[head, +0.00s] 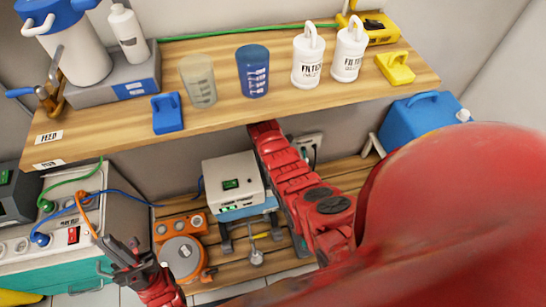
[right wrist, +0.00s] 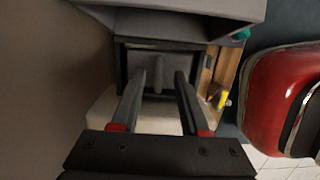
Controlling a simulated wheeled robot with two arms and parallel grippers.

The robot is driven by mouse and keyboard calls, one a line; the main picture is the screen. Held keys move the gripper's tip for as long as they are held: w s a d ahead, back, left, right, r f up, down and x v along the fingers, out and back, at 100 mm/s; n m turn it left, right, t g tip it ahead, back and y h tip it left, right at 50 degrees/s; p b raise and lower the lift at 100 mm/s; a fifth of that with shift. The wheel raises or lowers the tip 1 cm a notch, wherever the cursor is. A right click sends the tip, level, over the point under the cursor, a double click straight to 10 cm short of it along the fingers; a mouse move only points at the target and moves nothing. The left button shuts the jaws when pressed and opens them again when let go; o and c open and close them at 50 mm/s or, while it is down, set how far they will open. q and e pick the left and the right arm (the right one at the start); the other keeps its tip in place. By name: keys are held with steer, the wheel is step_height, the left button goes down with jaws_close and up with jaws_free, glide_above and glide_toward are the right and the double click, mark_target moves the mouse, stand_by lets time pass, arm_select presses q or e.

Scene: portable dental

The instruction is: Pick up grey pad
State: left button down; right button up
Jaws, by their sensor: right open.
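A dark grey block with a raised grip, which looks like the grey pad (right wrist: 128,62), sits in a dark recess in the right wrist view. My right gripper (right wrist: 160,73) is open, its two fingers pointing at the pad with the raised grip between their tips in the picture. I cannot tell whether they touch it. In the head view my right arm reaches under the wooden shelf, which hides its gripper and the pad. My left gripper (head: 128,249) is at the lower left of the head view, apart from the pad; its jaw opening is unclear.
The wooden shelf (head: 105,135) holds a blue pad (head: 167,113), a yellow pad (head: 396,68), two cups and two white filter canisters. Below it stand a white box unit (head: 233,180) and an orange device (head: 182,256). A grey overhang (right wrist: 180,18) tops the recess.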

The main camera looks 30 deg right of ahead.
jaws_close()
stand_by(1.4)
